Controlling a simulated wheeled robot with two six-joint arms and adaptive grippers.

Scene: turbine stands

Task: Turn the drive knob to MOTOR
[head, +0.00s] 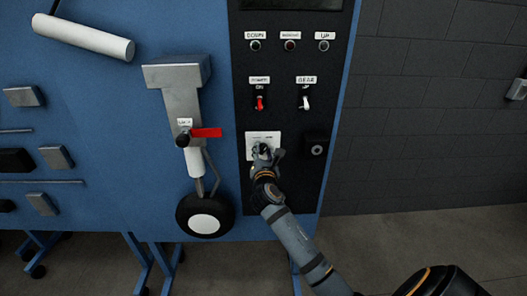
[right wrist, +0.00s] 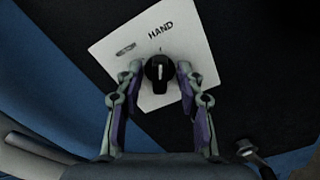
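The drive knob (right wrist: 159,72) is a round black knob with a white pointer line, on a white plate (right wrist: 112,42) marked HAND. A second marking left of HAND is too blurred to read. The pointer line stands about upright in the right wrist view, near a small tick mark. My right gripper (right wrist: 160,70) has its fingers on both sides of the knob, with a narrow gap seeming to show on each side. In the head view the right gripper (head: 264,152) covers the knob in front of the white plate (head: 263,136). My left gripper is out of view.
The black panel (head: 245,110) carries DOWN and UP buttons, a red switch (head: 260,103), a white gear switch (head: 306,102) and a black socket-like fitting (head: 316,149) right of the plate. A landing-gear leg with a wheel (head: 205,215) and a red flag (head: 207,132) hangs to the left.

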